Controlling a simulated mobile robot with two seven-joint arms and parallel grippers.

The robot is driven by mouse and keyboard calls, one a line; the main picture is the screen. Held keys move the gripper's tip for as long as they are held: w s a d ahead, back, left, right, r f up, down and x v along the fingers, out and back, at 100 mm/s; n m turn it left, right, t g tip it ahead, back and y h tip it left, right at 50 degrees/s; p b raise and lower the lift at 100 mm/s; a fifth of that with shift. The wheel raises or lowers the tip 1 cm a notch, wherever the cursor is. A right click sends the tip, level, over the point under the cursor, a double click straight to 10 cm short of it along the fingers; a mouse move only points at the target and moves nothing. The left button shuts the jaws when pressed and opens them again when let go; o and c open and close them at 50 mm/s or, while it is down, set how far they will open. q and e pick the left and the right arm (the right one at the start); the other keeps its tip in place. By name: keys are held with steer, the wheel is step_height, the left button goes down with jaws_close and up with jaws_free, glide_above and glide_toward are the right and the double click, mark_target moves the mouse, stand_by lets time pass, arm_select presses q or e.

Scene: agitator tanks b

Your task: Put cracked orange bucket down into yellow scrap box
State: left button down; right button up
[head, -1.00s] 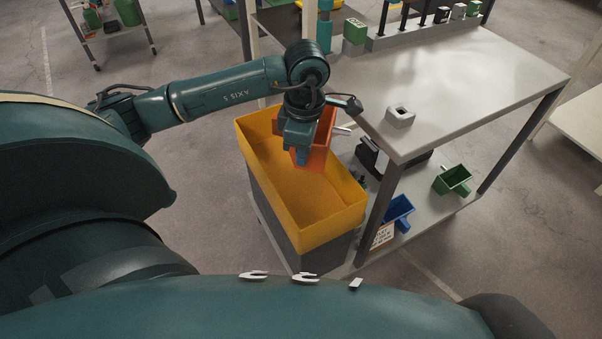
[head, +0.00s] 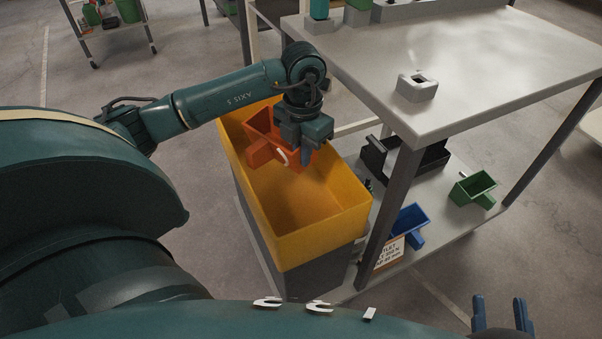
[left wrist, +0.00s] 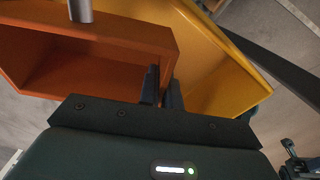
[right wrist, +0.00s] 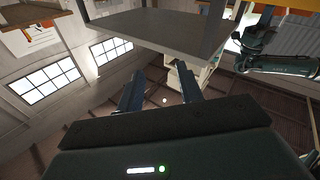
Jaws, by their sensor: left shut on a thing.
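The orange bucket (head: 262,152) is at the far half of the yellow scrap box (head: 348,222), over or within its opening; I cannot tell how deep it sits. My left gripper (head: 306,152) is shut on the bucket's wall. In the left wrist view the fingers (left wrist: 162,92) close on the edge of the orange bucket (left wrist: 90,30), with the yellow box (left wrist: 225,75) behind and to the right. The crack is not clearly visible. My right gripper (head: 502,314) is open and empty at the lower right, and its spread fingers show in the right wrist view (right wrist: 162,90).
A grey table (head: 470,75) stands right of the box, with a white block (head: 416,86) near its corner. A table leg (head: 390,205) stands close to the box.

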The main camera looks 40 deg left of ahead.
arm_select(q)
step_height(320, 180, down, 4)
steer(key=shift+b, duration=0.4)
steer(key=b, duration=0.2)
glide_above(303, 197)
step_height(303, 197, down, 5)
steer(key=shift+f, duration=0.1)
arm_select(e)
steer(key=shift+w+a+m+y, duration=0.15)
steer(key=shift+a+m+y, duration=0.15)
arm_select(q)
steer(key=c, duration=1.6)
jaws_free()
steer(key=shift+f, duration=0.1)
